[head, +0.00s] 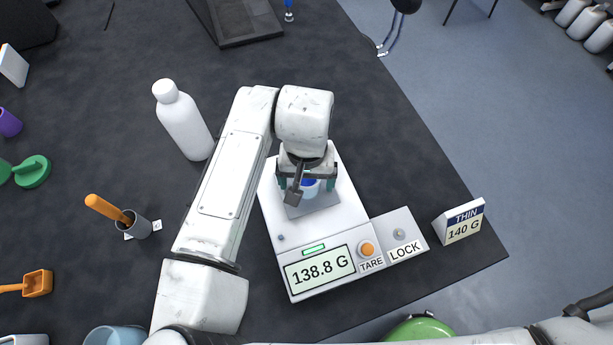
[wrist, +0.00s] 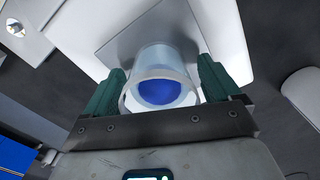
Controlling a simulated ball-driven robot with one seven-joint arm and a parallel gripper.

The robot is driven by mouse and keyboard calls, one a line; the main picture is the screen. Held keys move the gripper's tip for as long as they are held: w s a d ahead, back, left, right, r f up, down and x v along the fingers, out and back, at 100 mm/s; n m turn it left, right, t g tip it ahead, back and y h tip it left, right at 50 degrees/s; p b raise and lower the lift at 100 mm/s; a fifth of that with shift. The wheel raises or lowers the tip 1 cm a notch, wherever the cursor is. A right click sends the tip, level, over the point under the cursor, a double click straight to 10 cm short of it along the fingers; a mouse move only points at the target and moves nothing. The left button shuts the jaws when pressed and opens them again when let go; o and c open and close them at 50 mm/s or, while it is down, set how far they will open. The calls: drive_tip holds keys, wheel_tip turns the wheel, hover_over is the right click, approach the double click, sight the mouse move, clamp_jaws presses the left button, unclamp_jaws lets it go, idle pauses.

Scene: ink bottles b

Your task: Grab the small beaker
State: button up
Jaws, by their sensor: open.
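The small beaker (wrist: 160,70) is clear and holds blue liquid. In the wrist view it stands on the scale's grey plate (wrist: 125,42), between the two green fingers of my gripper (wrist: 162,82). The fingers are apart, one on each side of the beaker, with a gap visible at least on the right. In the head view my gripper (head: 307,184) is over the scale plate and largely hides the beaker (head: 310,188). The scale (head: 350,212) is white and its display reads 138.8 G.
A white bottle (head: 184,122) stands left of my arm. A sign (head: 461,222) reading THIN 140 G stands right of the scale, near the table edge. A grey cup with an orange-handled tool (head: 138,226) is at the left. A green object (head: 33,171) lies farther left.

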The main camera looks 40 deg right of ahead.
drive_tip(key=shift+f, duration=0.1)
drive_tip(key=shift+c, duration=0.2)
drive_tip(key=c, duration=1.1)
